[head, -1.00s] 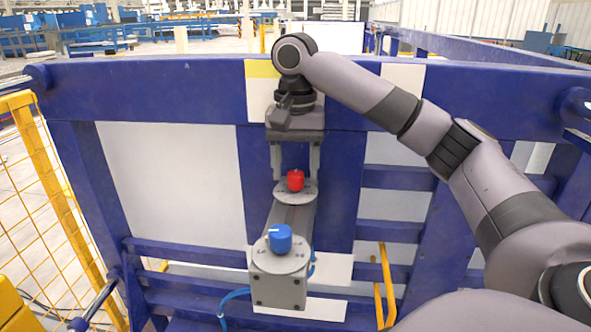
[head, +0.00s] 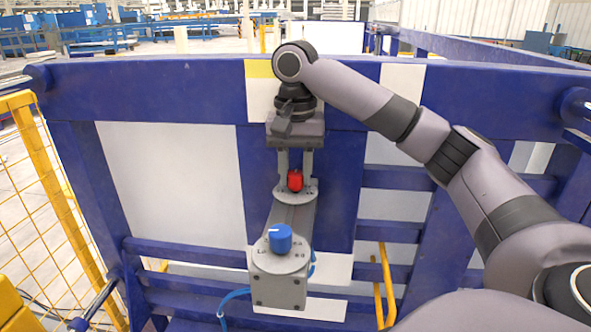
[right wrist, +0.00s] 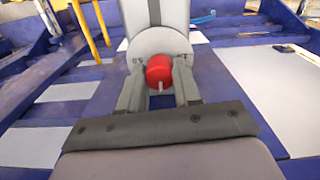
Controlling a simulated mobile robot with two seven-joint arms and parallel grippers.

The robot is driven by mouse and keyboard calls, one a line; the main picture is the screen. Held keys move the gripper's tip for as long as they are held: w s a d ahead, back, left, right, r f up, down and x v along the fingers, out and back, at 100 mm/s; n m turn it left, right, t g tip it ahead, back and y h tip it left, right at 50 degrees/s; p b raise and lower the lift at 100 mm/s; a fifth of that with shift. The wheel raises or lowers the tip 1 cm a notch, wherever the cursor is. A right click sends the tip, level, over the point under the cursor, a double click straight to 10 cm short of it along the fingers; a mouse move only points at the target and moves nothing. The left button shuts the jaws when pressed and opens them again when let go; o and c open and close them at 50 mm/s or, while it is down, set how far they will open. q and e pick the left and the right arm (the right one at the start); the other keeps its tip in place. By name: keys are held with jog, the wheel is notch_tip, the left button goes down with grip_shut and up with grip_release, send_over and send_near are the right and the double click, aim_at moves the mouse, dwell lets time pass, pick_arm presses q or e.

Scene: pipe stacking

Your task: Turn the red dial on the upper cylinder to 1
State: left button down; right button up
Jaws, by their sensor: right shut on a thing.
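The red dial (head: 295,181) sits on a grey round plate (head: 283,197) at the top of the upper cylinder, which is fixed to the blue frame. My right gripper (head: 295,179) comes down from above, with one finger on each side of the dial. In the right wrist view the red dial (right wrist: 159,70) lies between the two fingers of the right gripper (right wrist: 159,88), which are shut on it. A small pale marker shows on the dial's near edge. The numbers on the plate are too small to read. My left gripper is out of view.
A blue dial (head: 281,238) with a white mark stands on a lower grey block (head: 278,290), in front of the red one. A yellow mesh fence (head: 50,190) is at the left. Blue beams (head: 160,90) surround the cylinders.

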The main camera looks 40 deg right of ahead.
jog(key=shift+n, duration=0.3)
jog(key=n, duration=0.4)
jog(key=shift+n, duration=0.3)
jog(key=n, duration=0.4)
jog(key=shift+n, duration=0.3)
jog(key=n, duration=0.5)
jog(key=shift+n, duration=2.5)
jog(key=o, duration=1.1)
jog(key=shift+c, duration=0.2)
jog(key=shift+r, duration=0.1)
